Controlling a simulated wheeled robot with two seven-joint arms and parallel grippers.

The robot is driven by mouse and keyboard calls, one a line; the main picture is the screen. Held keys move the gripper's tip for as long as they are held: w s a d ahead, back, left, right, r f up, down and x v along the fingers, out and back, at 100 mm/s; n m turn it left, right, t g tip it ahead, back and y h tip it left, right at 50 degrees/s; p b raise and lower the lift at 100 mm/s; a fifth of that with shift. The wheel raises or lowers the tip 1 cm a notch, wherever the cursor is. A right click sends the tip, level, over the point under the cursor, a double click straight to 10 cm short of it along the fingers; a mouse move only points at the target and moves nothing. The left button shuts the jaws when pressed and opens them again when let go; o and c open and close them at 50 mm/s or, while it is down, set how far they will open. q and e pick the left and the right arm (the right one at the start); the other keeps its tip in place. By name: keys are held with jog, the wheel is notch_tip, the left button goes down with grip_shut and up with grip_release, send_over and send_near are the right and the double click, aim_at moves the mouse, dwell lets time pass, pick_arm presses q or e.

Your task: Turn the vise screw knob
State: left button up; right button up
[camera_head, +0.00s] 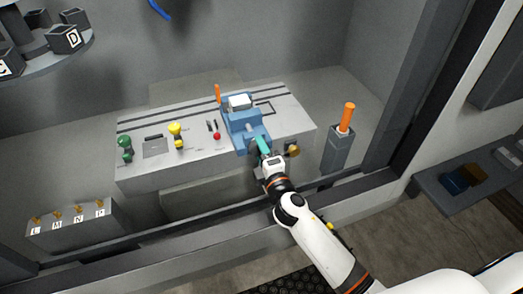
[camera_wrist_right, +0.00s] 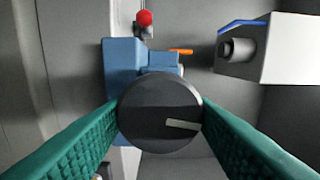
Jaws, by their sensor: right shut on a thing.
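The blue vise (camera_head: 243,127) stands on the grey workbench inside the booth, with a white block (camera_head: 239,102) at its top. My right gripper (camera_head: 263,149) reaches the near end of the vise. In the right wrist view, the dark round vise screw knob (camera_wrist_right: 155,105) sits between the two teal fingers of my right gripper (camera_wrist_right: 160,125), which press on its sides. A pale mark on the knob face points right and slightly down. The blue vise body (camera_wrist_right: 122,72) shows behind the knob. My left gripper is not in view.
A green knob (camera_head: 125,148), a yellow knob (camera_head: 175,130) and a red button (camera_head: 217,136) are on the bench left of the vise. An orange handle (camera_head: 347,117) stands on a grey post (camera_head: 337,150) to the right. A labelled box (camera_head: 75,228) is at the lower left.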

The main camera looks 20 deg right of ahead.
jog(key=shift+n, duration=1)
jog(key=o, duration=1)
jog(key=shift+s+d+b, duration=0.15)
jog(key=shift+s+b, duration=1.15)
jog(key=shift+s, duration=4.75)
jog(key=shift+f, duration=0.1)
